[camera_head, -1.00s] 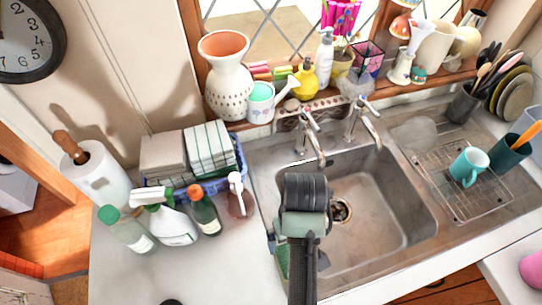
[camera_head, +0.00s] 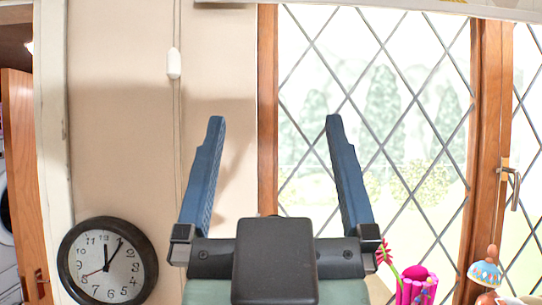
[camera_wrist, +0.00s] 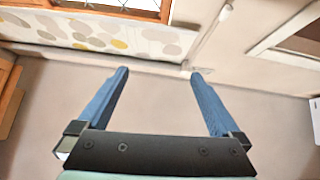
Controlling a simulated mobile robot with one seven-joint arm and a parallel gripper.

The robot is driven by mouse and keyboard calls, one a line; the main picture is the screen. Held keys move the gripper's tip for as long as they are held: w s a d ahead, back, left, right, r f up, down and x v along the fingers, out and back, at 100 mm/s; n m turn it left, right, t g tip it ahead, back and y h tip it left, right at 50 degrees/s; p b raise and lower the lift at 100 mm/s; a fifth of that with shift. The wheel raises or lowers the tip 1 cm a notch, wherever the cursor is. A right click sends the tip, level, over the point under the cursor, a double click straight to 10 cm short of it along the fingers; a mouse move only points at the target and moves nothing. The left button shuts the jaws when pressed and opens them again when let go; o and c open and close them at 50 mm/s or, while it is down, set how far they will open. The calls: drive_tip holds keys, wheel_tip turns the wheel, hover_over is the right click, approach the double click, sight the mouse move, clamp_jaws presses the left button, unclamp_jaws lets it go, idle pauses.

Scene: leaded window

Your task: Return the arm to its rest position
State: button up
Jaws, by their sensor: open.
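My gripper (camera_head: 272,122) stands upright in the middle of the head view, its two blue fingers wide apart and pointing up. Nothing is between the fingers. In the wrist view my gripper (camera_wrist: 158,72) is also open and empty, facing a plain pale surface and a patterned strip of cloth. The fingers touch nothing that I can make out. The rest of my arm is mostly hidden below the gripper in the head view.
A leaded window (camera_head: 375,100) fills the right of the head view. A round black clock (camera_head: 107,261) hangs at lower left. A pink object (camera_head: 416,287) and a mushroom-like ornament (camera_head: 486,271) show at lower right. The wall between clock and window is mostly bare.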

drive_tip(key=shift+s+a+r+t, duration=0.15)
drive_tip(key=shift+s+r+t, duration=0.35)
drive_tip(key=shift+s+r, duration=0.35)
drive_tip(key=shift+f, duration=0.1)
wheel_tip(320, 180, down, 7)
drive_tip(key=b, duration=0.6)
drive_tip(key=shift+b, duration=0.35)
